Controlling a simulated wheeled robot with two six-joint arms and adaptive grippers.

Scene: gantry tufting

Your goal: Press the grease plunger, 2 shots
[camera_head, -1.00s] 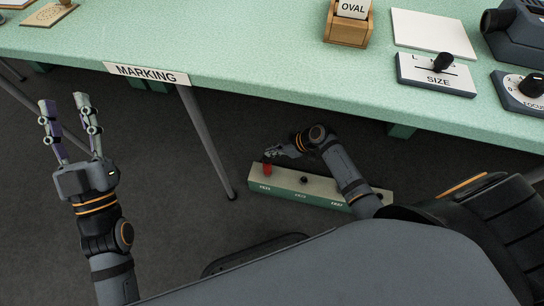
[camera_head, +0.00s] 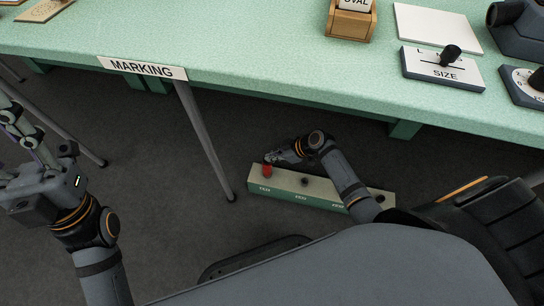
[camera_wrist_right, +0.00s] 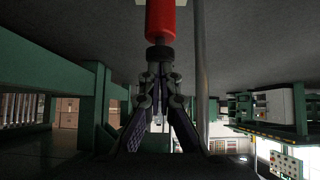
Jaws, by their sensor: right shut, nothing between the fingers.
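A long green-and-cream box (camera_head: 318,190) lies on the floor under the table. A red plunger (camera_head: 267,171) stands at its left end; a red cylinder with a black end also fills the top middle of the right wrist view (camera_wrist_right: 160,22). My right gripper (camera_head: 272,157) is at the top of the red plunger, shut and empty. In the right wrist view its fingertips (camera_wrist_right: 160,62) meet at the black end; whether they touch it I cannot tell. My left gripper (camera_head: 12,120) is at the left edge, fingers apart, tips partly cut off.
The green table (camera_head: 270,65) with a MARKING label (camera_head: 142,68) spans above the box. A table leg (camera_head: 207,145) stands left of the box. A small black knob (camera_head: 304,182) is mid-box. A SIZE slider panel (camera_head: 442,68) and a wooden OVAL card holder (camera_head: 349,22) are on the table.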

